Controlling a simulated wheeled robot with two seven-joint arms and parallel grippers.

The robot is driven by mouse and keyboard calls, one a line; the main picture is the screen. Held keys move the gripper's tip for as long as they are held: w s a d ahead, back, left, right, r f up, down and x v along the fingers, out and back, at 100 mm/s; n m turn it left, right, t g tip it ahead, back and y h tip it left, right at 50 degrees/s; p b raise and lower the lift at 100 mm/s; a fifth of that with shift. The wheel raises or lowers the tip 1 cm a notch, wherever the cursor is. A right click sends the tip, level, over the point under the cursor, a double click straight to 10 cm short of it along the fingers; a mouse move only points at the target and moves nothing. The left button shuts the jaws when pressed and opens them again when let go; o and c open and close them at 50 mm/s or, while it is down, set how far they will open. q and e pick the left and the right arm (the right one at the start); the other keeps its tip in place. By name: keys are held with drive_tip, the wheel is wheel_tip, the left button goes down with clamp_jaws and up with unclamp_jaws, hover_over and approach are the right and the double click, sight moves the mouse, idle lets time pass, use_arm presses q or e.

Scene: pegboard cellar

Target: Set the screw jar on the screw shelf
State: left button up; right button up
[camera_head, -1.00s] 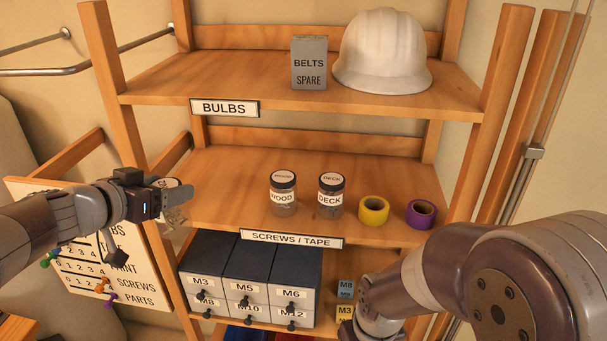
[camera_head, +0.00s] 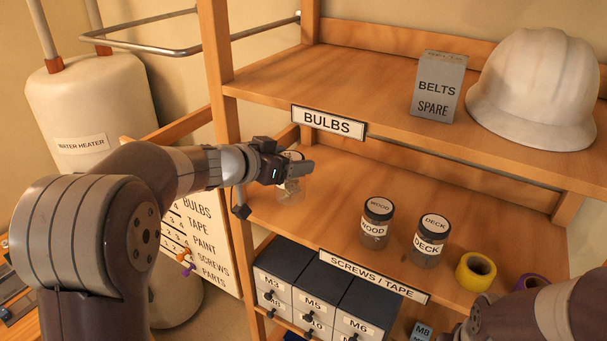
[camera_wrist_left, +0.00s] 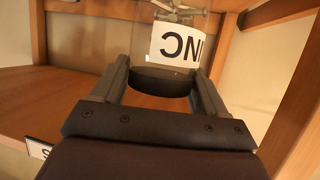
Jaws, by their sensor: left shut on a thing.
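My left gripper (camera_head: 304,168) is shut on a clear screw jar (camera_head: 291,191) with a white label, at the left end of the screw shelf (camera_head: 330,215), which is the middle board labelled SCREWS / TAPE. The gripper hides part of the jar, and I cannot tell whether its base touches the board. In the left wrist view the jar (camera_wrist_left: 181,45) sits between the two fingers, its label only partly readable. A WOOD jar (camera_head: 375,224) and a DECK jar (camera_head: 429,241) stand upright to its right. My right gripper is out of view.
Yellow tape (camera_head: 475,272) and purple tape (camera_head: 530,282) lie right of the jars. The BULBS shelf (camera_head: 350,80) is above, with a BELTS box (camera_head: 437,87) and white helmet (camera_head: 537,88). Drawers (camera_head: 318,291) are below. The left post (camera_head: 217,90) is close to my gripper.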

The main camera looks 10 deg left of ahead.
use_arm(q)
drive_tip(key=w+f+p, duration=0.1)
drive_tip(key=w+f, duration=0.1)
drive_tip(key=f, duration=0.1)
drive_tip(key=w+a+f+p, duration=0.1)
drive_tip(key=w+f, duration=0.1)
drive_tip(key=w, duration=0.1)
drive_tip(key=w+a+f+p, duration=0.1)
drive_tip(key=w+f, duration=0.1)
drive_tip(key=f, duration=0.1)
drive_tip(key=shift+w+a+f, duration=0.25)
drive_tip(key=shift+w+f, duration=0.1)
drive_tip(key=shift+w, duration=0.05)
drive_tip(key=o, duration=1.4)
drive_tip(key=shift+w+f, duration=0.1)
drive_tip(key=shift+f, duration=0.05)
drive_tip(key=shift+o, duration=0.2)
drive_tip(key=shift+s, duration=0.25)
drive_tip(key=b+v, duration=0.4)
drive_tip(key=v, duration=0.8)
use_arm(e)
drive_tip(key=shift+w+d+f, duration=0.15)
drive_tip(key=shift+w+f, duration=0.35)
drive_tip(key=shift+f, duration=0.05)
use_arm(q)
drive_tip(key=shift+w, duration=0.1)
